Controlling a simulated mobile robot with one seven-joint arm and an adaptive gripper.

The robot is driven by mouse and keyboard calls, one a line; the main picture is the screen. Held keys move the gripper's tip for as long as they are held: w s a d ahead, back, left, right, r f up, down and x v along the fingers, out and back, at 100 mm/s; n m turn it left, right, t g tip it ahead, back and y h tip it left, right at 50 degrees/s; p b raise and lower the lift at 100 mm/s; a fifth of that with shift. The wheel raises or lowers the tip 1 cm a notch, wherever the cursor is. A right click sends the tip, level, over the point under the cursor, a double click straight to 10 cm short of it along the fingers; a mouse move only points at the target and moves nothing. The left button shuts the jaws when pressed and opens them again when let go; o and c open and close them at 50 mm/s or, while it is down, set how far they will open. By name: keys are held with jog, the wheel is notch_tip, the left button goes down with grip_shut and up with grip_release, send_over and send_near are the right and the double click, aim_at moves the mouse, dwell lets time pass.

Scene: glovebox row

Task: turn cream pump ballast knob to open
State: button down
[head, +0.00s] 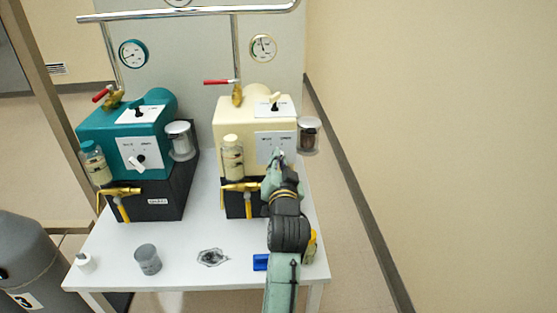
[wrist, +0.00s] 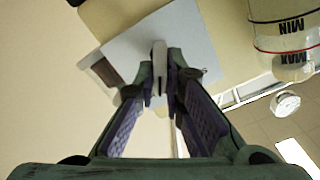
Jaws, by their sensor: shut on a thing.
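The cream pump (head: 226,112) stands on its black base at the right of the white table. Its front has a white label plate (head: 265,141), which also shows in the wrist view (wrist: 125,48). The ballast knob (wrist: 159,54) is a thin white bar in front of this plate, between my fingertips. My gripper (wrist: 160,92) is shut on the knob; in the head view my gripper (head: 276,160) covers most of it. The knob's exact angle against the label marks cannot be read.
A teal pump (head: 95,133) with its own white knob (head: 137,162) stands to the left. A clear oil bottle (head: 232,158) and brass valve (head: 240,187) sit left of my gripper. A dark-filled jar (head: 309,135) is at right. A grey cup (head: 148,259) stands in front.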

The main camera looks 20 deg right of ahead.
dwell(0.4)
jog(key=c, duration=1.7)
grip_release()
jog(key=shift+s, duration=0.15)
jog(key=v, duration=0.7)
jog(key=shift+s+a, duration=0.1)
jog(key=shift+s, duration=0.05)
